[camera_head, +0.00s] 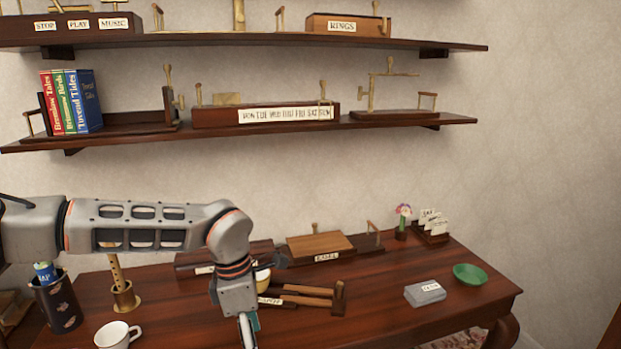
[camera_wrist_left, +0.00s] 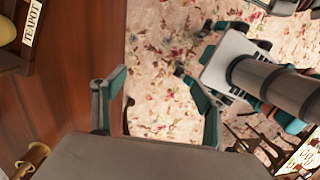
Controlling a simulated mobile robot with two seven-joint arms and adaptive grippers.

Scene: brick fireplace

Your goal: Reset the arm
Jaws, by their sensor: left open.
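My left arm (camera_head: 150,226) comes in from the left in the head view and stretches over the dark wooden table (camera_head: 380,318). Its wrist bends down, and my left gripper (camera_head: 248,330) points downward near the table's front side, partly cut off by the frame's bottom. In the left wrist view the two fingers of my left gripper (camera_wrist_left: 156,112) are spread wide apart with nothing between them. They hang over the table edge, with the flowered floor (camera_wrist_left: 160,60) below. My right gripper does not show.
Near the gripper are a white cup (camera_head: 117,335), a wooden rack (camera_head: 305,295) and a yellowish pot (camera_head: 263,280). A grey box (camera_head: 425,293) and a green bowl (camera_head: 469,274) stand at the right. Shelves (camera_head: 270,128) hang above. The table's front right is fairly clear.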

